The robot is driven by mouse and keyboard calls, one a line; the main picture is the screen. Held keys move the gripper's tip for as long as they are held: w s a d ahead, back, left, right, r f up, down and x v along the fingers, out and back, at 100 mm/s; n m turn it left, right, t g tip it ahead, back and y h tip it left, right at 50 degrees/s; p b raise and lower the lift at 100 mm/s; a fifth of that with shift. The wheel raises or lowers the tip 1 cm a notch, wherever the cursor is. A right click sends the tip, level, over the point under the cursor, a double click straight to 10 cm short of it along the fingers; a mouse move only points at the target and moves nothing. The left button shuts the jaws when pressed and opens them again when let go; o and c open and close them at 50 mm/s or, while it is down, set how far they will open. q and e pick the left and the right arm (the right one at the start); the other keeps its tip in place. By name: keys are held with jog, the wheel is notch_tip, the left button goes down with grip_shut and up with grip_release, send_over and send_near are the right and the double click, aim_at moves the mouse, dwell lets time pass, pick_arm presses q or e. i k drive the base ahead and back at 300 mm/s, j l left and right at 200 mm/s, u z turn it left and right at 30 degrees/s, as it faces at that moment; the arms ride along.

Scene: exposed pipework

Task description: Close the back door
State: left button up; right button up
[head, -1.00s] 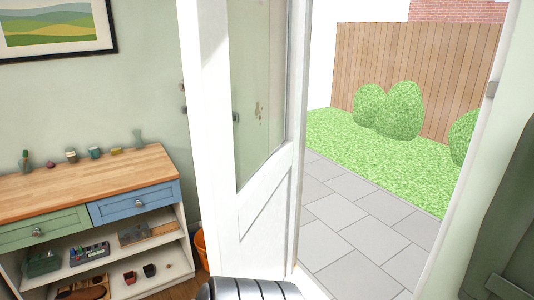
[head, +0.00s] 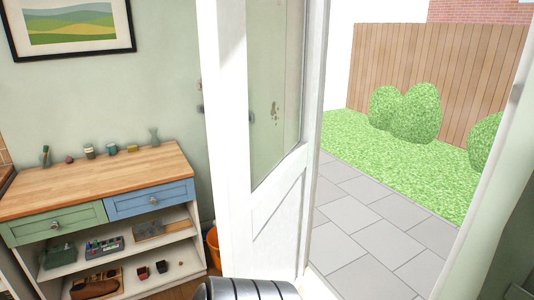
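The back door (head: 274,215) is white with a glass pane (head: 277,110) in its upper part. It stands open into the room, its edge toward me, left of the doorway. The doorway shows a grey paved patio (head: 365,228) outside. A dark handle-like part shows at the door's left edge, small and hard to make out. Neither of my grippers is in view.
A wooden-topped cabinet (head: 100,182) with a green and a blue drawer stands left of the door, small items on top and on its shelves. An orange bucket (head: 213,248) is on the floor between cabinet and door. Outside are grass, bushes (head: 412,112) and a fence (head: 450,75).

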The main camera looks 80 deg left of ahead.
aim_at(262, 233)
jog(key=k+j+u, duration=0.1)
jog(key=u, duration=0.35)
jog(key=j+u, duration=0.55)
jog(key=u, duration=0.3)
